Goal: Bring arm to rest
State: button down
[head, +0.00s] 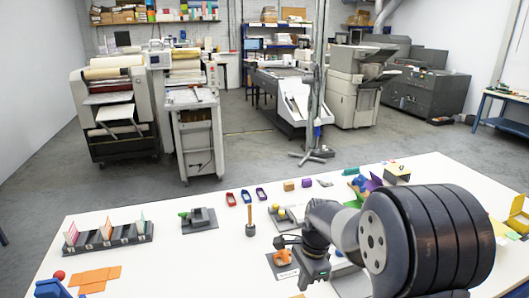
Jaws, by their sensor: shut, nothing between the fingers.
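My arm reaches in from the lower right over the white table (190,230). My gripper (312,281) hangs at its end, pointing down over the front middle of the table. It is shut with nothing held. An orange piece (283,257) on a grey plate shows just left of it. My arm hides part of the table behind and to the right of the gripper.
A dark rack (108,240) with upright cards stands at left, near orange sheets (95,278) and a red ball (59,275). A grey fixture (199,220), small coloured bins (246,196) and a brown upright piece (250,222) stand mid-table. Bare table lies left of the gripper.

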notch_tip(320, 180, down, 8)
jog(key=b, duration=0.7)
jog(key=shift+b, duration=0.35)
jog(key=shift+w+d+r+p, duration=0.2)
jog(key=shift+d+r+p, duration=0.15)
jog(key=shift+d+r, duration=0.25)
jog(key=shift+w+d+r+p, duration=0.15)
jog(key=shift+d+r+p, duration=0.2)
jog(key=shift+d+r, duration=0.3)
jog(key=shift+d, duration=0.05)
